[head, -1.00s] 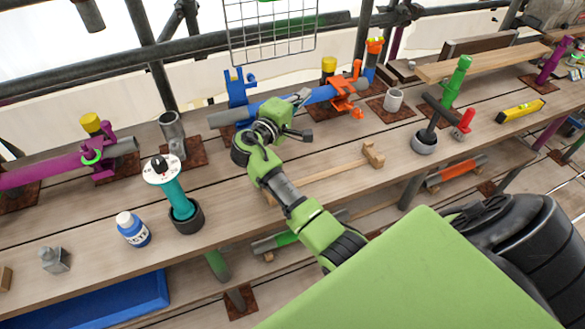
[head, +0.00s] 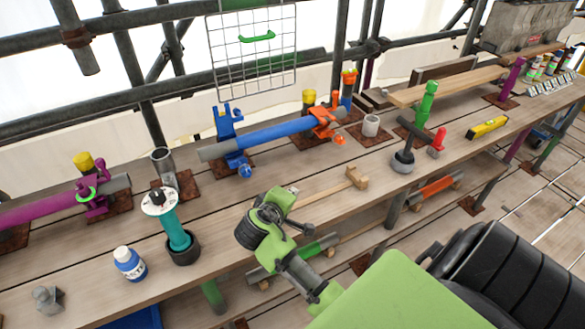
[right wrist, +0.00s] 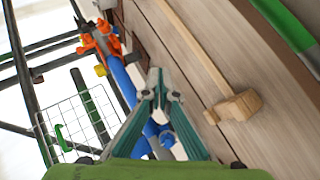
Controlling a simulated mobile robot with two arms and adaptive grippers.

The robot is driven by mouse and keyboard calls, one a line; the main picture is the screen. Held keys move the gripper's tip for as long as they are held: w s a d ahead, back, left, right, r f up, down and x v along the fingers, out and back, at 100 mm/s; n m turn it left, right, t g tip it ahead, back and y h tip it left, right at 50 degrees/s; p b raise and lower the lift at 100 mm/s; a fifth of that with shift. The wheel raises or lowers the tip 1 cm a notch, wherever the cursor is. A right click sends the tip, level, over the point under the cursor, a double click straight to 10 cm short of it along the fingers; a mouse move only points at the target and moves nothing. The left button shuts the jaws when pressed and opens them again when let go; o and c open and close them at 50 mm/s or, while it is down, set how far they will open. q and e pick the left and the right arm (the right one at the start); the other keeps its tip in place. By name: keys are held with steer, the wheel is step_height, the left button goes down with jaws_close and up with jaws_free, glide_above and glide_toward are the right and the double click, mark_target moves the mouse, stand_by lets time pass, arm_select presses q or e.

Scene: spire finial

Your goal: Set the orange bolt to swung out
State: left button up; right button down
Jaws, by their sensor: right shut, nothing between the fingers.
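The orange coupler (head: 322,122) sits around the right end of the blue tube (head: 275,131). Its orange bolt (head: 340,140) sticks out at the front, low beside the tube, with a rounded end; its exact angle is hard to tell. The orange coupler also shows at the upper left of the right wrist view (right wrist: 103,38). My right gripper (head: 291,191) is in front of the tube, apart from the orange bolt. In the right wrist view its fingertips (right wrist: 155,73) are together and empty. My left gripper is out of view.
A blue coupler (head: 228,124) with a blue knob (head: 243,170) is on the tube's left end. A wooden mallet (head: 352,180) lies in front. A wire grid (head: 252,60) hangs behind.

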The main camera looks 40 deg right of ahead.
steer(key=s+a+f+y, duration=0.2)
steer(key=s+a+f, duration=0.1)
steer(key=s, duration=0.2)
steer(key=shift+a+f, duration=0.25)
steer(key=shift+f, duration=0.15)
